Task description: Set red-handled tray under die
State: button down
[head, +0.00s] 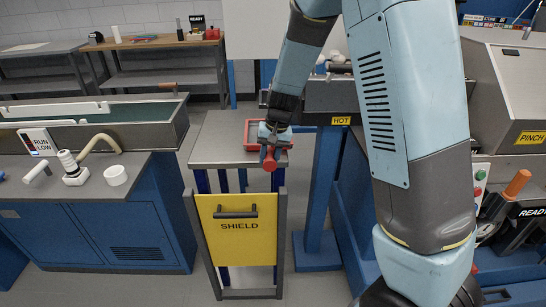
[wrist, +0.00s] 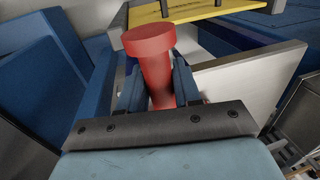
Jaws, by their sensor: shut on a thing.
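The red tray (head: 246,133) rests on or just above a small grey stand (head: 212,150) in the middle of the head view; contact with the top is unclear. Its red handle (head: 270,160) points toward me, past the stand's front edge. My gripper (head: 271,148) is shut on the handle and hides part of the tray. In the wrist view the red handle (wrist: 150,62) stands between the two fingers of my gripper (wrist: 158,85). The die itself is not clearly visible; a dark machine body marked HOT (head: 341,121) is right of the tray, partly behind my arm.
A yellow SHIELD panel (head: 237,235) in a grey frame stands in front of the stand. A water trough (head: 90,130) and a blue bench with a white cup (head: 116,175) are on the left. A blue post (head: 318,200) stands at right. A workbench (head: 165,40) is behind.

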jog(key=c, duration=0.8)
grip_release()
jog(key=shift+r, duration=0.1)
notch_tip(320, 180, up, 10)
jog(key=d, duration=0.2)
jog(key=s+d+r+t, duration=0.2)
jog(key=s+d+r, duration=0.8)
jog(key=s+r, duration=0.15)
jog(key=s+d+r+t, duration=0.1)
jog(key=s+d, duration=0.1)
jog(key=s, duration=0.2)
jog(key=s+d+r+t+h, duration=0.1)
jog(key=s+d, duration=0.2)
jog(key=s, duration=0.2)
jog(key=s+d+r+t+h, duration=0.1)
jog(key=s+d, duration=0.1)
jog(key=s, duration=0.3)
jog(key=shift+s+d, duration=0.1)
jog(key=shift+d, duration=0.3)
